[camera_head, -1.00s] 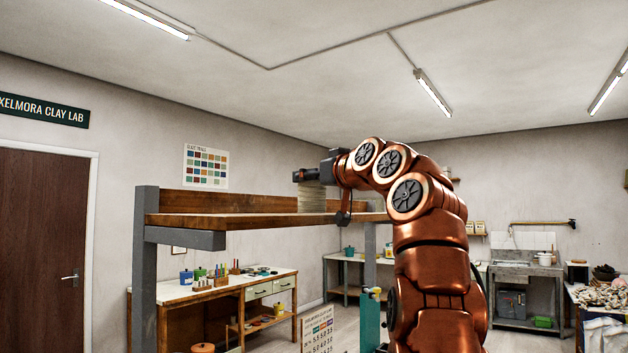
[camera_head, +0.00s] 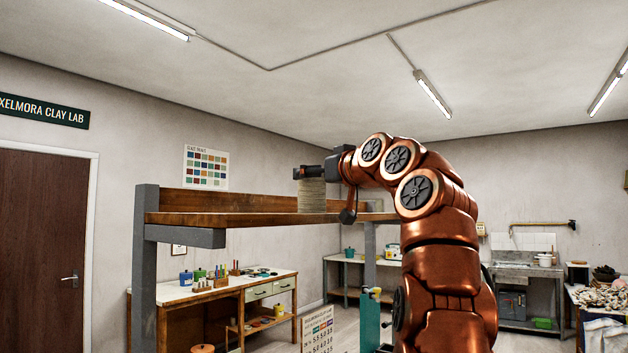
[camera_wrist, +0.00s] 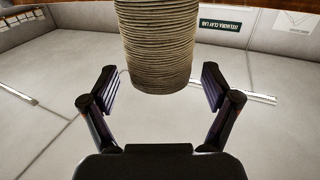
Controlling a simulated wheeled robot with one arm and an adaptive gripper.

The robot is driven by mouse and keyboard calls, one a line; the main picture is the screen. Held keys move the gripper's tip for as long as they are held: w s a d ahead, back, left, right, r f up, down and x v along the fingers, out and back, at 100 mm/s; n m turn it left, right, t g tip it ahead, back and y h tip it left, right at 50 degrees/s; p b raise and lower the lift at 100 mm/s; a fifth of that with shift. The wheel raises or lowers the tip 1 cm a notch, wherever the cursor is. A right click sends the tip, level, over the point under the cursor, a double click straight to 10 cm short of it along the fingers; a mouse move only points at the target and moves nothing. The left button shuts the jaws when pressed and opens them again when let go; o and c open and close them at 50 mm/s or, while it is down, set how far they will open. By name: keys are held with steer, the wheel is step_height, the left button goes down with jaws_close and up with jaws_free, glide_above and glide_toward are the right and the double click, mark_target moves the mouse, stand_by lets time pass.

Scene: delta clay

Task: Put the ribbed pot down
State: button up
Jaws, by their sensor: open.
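The ribbed pot (camera_head: 311,196) is a tall, pale, ringed cylinder, upright on the wooden shelf (camera_head: 250,220) near its right part. My gripper (camera_head: 305,173) is at the height of the pot's top, reaching in from the right. In the wrist view, which is turned over, the pot (camera_wrist: 158,45) shows its ribbed side at the top middle. My gripper's two fingers (camera_wrist: 158,84) are spread open on either side, with a clear gap between each finger and the pot. The pot's base is out of the wrist view.
The shelf has a raised wooden back board (camera_head: 230,202) and a grey post (camera_head: 146,260) at its left end. The shelf top left of the pot looks bare. A workbench (camera_head: 215,288) with jars and tools stands below and behind.

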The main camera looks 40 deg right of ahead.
steer(key=s+b, duration=0.2)
steer(key=s, duration=0.8)
steer(key=shift+s+a+b, duration=0.15)
steer(key=shift+a+b, duration=0.1)
steer(key=shift+b, duration=0.05)
